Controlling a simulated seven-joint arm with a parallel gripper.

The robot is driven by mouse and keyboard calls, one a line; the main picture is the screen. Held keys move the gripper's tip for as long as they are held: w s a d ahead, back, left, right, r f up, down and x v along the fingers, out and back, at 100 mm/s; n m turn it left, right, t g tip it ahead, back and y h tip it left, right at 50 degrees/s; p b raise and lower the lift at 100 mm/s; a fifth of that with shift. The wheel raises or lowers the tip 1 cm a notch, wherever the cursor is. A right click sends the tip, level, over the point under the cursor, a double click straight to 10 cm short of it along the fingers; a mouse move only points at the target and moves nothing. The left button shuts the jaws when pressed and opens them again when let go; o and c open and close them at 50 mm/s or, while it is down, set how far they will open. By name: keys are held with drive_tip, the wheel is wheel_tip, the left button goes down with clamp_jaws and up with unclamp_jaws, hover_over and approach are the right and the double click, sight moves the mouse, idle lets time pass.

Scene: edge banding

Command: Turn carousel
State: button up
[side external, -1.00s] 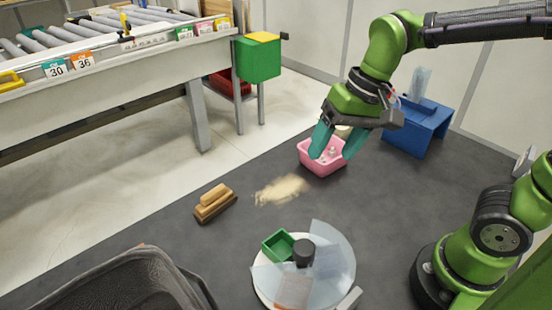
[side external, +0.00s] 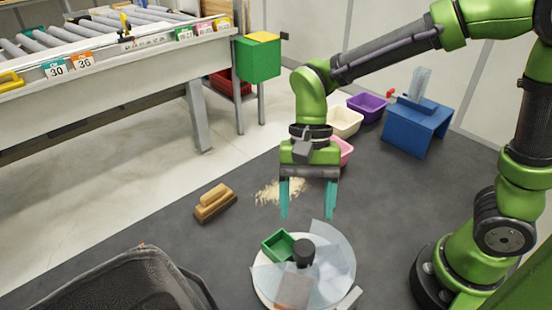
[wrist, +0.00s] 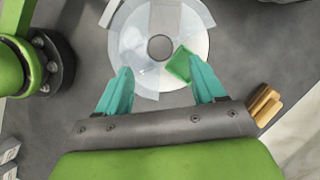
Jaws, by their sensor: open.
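The carousel (side external: 338,262) is a round white turntable with clear, sector-like dividers and a dark central knob (side external: 303,252). It also shows at the top of the wrist view (wrist: 130,78). A small green bin (side external: 277,245) sits in one sector, left of the knob in the side view. My gripper (side external: 308,214) points down with its teal fingers wide apart and nothing between them. It hangs above the carousel's far side, apart from it. In the wrist view the fingers (wrist: 160,80) frame the carousel, with the green bin (wrist: 179,65) close to the right finger.
A wooden block brush (side external: 214,203) and a pile of pale shavings (side external: 280,190) lie on the dark mat. Pink (side external: 346,150), cream (side external: 345,121) and purple (side external: 367,107) bins stand behind my gripper, near a blue stand (side external: 416,130).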

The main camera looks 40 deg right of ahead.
sight(304, 247)
drive_tip(key=x, duration=0.7)
drive_tip(key=shift+f, duration=0.2)
clamp_jaws()
